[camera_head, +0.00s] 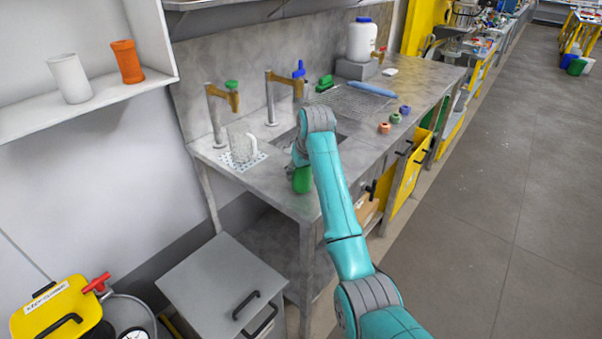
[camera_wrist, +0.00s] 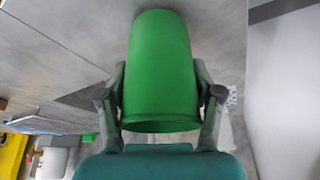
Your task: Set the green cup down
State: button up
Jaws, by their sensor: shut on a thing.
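The green cup (camera_wrist: 160,60) is between the two fingers of my gripper (camera_wrist: 160,75) in the wrist view, with a finger against each side. My gripper is shut on it. In the head view the green cup (camera_head: 302,181) shows at the front edge of the grey workbench (camera_head: 272,193), below my wrist. My arm hides part of the cup and most of the gripper there. I cannot tell whether the cup touches the bench top.
A clear glass mug (camera_head: 241,146) stands on a white perforated mat left of the cup. The sink (camera_head: 345,128) is behind my wrist. Small coloured pieces (camera_head: 384,128) lie to the right. A shelf holds a white cup (camera_head: 70,79) and an orange cup (camera_head: 127,62).

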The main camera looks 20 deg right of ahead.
jog(key=shift+f, duration=0.2)
jog(key=shift+f, duration=0.1)
jog(key=o, duration=0.9)
jog(key=v, duration=1.2)
